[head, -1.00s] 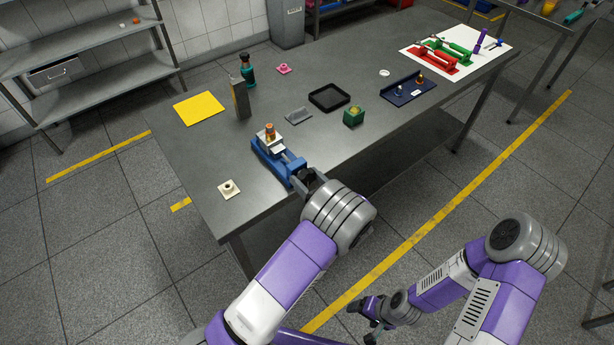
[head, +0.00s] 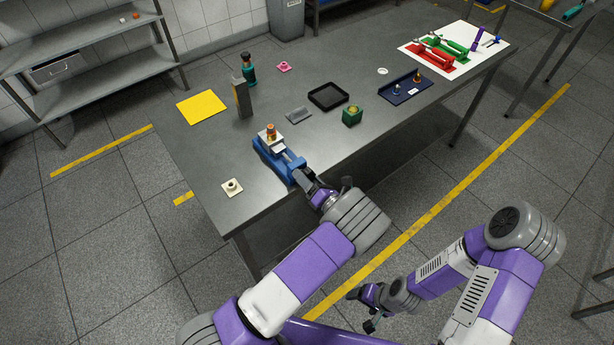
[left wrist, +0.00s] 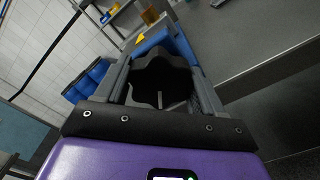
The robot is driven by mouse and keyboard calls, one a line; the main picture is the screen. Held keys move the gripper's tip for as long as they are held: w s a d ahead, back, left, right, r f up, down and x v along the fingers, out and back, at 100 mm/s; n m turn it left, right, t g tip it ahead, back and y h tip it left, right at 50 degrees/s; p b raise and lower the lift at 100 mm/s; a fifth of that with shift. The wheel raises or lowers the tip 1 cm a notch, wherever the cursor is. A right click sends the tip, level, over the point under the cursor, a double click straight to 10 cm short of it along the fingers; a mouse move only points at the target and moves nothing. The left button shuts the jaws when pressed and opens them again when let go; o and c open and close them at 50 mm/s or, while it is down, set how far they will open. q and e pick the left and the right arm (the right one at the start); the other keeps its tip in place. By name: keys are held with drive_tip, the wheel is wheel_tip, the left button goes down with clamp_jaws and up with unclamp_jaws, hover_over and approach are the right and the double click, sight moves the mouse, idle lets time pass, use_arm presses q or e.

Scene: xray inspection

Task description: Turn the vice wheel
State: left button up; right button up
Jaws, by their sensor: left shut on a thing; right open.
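A blue vice (head: 275,158) stands at the near edge of the table, with a brown and orange piece (head: 271,134) upright on its light jaws. In the left wrist view the dark lobed vice wheel (left wrist: 162,78) sits between the two fingers of my left gripper (left wrist: 163,88), which is shut on it. The blue vice body (left wrist: 165,42) shows just beyond the wheel. In the head view the wheel is hidden by my left gripper (head: 307,182). My right gripper (head: 364,310) is open and empty, low beside the table.
A white square piece with a knob (head: 232,187) lies left of the vice. A grey block (head: 298,116), a green box (head: 352,114), a black tray (head: 329,96) and a yellow sheet (head: 201,107) lie farther back on the table (head: 205,150). Floor is open in front.

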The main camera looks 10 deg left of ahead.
use_arm(q)
drive_tip(key=shift+r, duration=0.15)
drive_tip(key=o, duration=1)
drive_tip(key=v, duration=0.7)
drive_tip(key=shift+s+d, duration=0.15)
drive_tip(key=shift+d, duration=0.1)
